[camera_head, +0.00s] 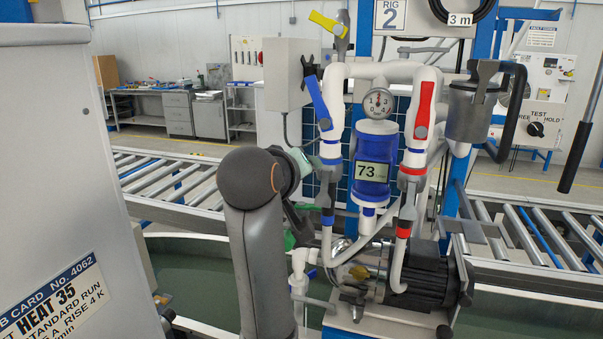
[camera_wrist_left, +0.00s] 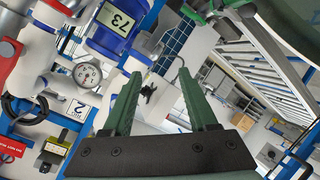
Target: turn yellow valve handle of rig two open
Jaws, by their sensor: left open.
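The yellow valve handle (camera_head: 326,23) sits high on rig two, left of the rig sign (camera_head: 391,15). It slants from its grey valve body (camera_head: 342,42) up to the left. I cannot make it out in the left wrist view. My left arm stands in front of the rig's left side in the head view, and its gripper is mostly hidden there, well below the yellow handle. In the left wrist view my left gripper (camera_wrist_left: 160,75) is open, with nothing between its green fingers. My right gripper is not in view.
A blue handle (camera_head: 318,102) and a red handle (camera_head: 425,110) stick out on the white pipes beside the gauge (camera_head: 379,103). A grey box (camera_head: 290,75) with a black knob is left of the rig. A large cabinet (camera_head: 50,150) fills the left foreground.

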